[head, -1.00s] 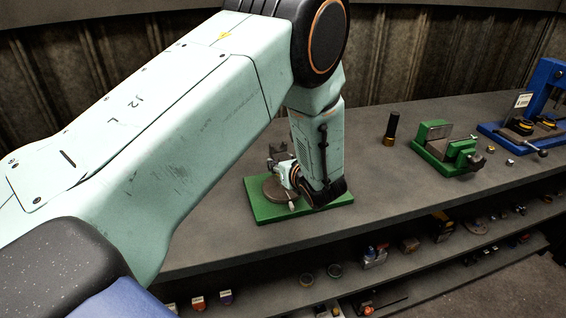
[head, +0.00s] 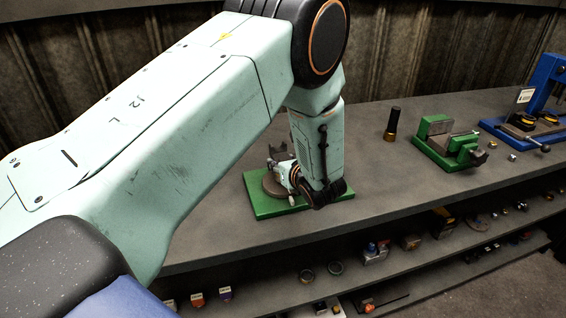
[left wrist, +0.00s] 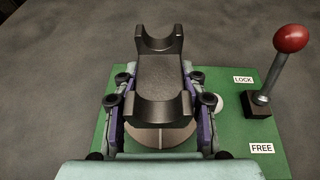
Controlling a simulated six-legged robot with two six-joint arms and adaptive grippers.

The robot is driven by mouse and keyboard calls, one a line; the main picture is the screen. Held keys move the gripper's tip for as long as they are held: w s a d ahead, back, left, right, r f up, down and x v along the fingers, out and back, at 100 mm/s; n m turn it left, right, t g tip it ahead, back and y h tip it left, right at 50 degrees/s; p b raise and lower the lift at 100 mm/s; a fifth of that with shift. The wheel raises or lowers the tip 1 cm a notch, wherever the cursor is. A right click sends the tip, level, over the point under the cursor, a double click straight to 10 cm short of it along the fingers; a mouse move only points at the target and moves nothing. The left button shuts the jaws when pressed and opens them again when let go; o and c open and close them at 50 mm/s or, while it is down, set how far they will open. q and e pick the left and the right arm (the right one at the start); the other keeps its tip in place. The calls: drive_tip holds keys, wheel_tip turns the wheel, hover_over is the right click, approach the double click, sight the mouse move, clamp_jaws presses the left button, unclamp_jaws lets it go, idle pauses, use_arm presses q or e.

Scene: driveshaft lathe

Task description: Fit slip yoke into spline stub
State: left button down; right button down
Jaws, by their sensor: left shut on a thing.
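The slip yoke (left wrist: 165,75) is a dark grey metal piece with two curved, forked ends, seen in the left wrist view. My left gripper (left wrist: 160,108) is shut on it, with one purple-grey finger on each side. Below the yoke is a round brownish disc (left wrist: 150,138) on a green base plate (left wrist: 245,128). In the head view, my left gripper (head: 284,172) is low over the green plate (head: 262,208), and the yoke shows as a small dark fork (head: 279,150). I cannot make out the spline stub or whether the yoke touches it. My right gripper is not in view.
A lever with a red knob (left wrist: 291,39) stands on the plate's right side, between LOCK and FREE labels. To the right on the bench are a dark cylinder with a brass end (head: 392,124), a green vise (head: 447,143) and a blue press (head: 545,90). Bench between is clear.

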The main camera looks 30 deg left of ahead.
use_arm(q)
drive_tip(key=shift+f, duration=0.15)
drive_tip(key=c, duration=0.7)
unclamp_jaws()
drive_tip(key=shift+c, duration=0.2)
drive_tip(key=shift+o, duration=0.3)
drive_tip(key=shift+f, duration=0.1)
drive_tip(key=shift+s+f, duration=0.1)
drive_tip(key=v, duration=0.6)
drive_tip(key=shift+d+r, duration=0.15)
drive_tip(key=shift+r, duration=0.05)
drive_tip(key=shift+s+d+r, duration=0.15)
drive_tip(key=shift+s+d, duration=0.2)
drive_tip(key=shift+d, duration=0.1)
